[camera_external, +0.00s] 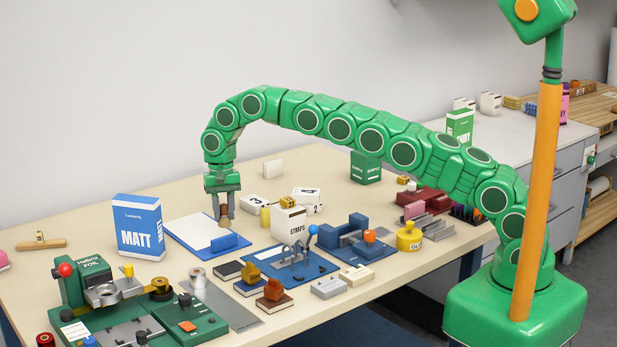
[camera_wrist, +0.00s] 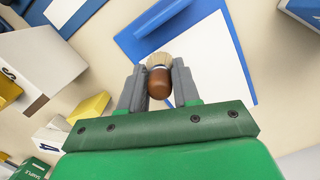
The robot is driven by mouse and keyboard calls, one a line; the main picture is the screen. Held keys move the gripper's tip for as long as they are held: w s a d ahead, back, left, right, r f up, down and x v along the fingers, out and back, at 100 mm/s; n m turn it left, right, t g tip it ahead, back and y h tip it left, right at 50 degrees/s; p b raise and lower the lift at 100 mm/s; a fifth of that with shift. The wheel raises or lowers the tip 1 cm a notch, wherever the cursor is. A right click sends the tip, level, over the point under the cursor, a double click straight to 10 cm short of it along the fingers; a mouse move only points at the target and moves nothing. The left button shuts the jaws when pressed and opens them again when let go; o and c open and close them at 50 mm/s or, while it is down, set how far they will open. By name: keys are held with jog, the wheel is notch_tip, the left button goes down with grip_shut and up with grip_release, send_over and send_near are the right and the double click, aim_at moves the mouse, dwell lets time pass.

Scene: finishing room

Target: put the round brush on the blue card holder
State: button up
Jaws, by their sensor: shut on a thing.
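The round brush, with a brown rounded handle and pale bristles, is in my gripper. It shows in the wrist view (camera_wrist: 158,82) and, small, in the external view (camera_external: 224,214). My gripper (camera_external: 222,212) points down and is shut on the brush; its two grey fingers flank it in the wrist view (camera_wrist: 159,85). Under it lies a flat blue board (camera_external: 180,232) with a white sheet. A raised blue block (camera_external: 226,243), seemingly the blue card holder, is at the board's near edge, also in the wrist view (camera_wrist: 165,13). The brush's height above it is unclear.
Blue tool boards (camera_external: 318,268) and a green foil machine (camera_external: 85,290) crowd the near side.

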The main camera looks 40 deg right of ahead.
aim_at(222, 205)
jog(key=shift+w+a+f, duration=0.15)
jog(key=shift+w+f, duration=0.1)
jog(key=shift+f, duration=0.05)
jog(key=shift+f, duration=1.65)
jog(key=o, duration=1)
jog(key=shift+f, duration=0.1)
jog(key=shift+o, duration=0.2)
jog(key=shift+w+r, duration=0.15)
jog(key=shift+r, duration=1.1)
jog(key=shift+w+r, duration=0.2)
jog(key=shift+r, duration=1.05)
jog(key=shift+w+r, duration=0.15)
jog(key=shift+r, duration=1.2)
jog(key=shift+d+r, duration=0.1)
jog(key=shift+d, duration=0.15)
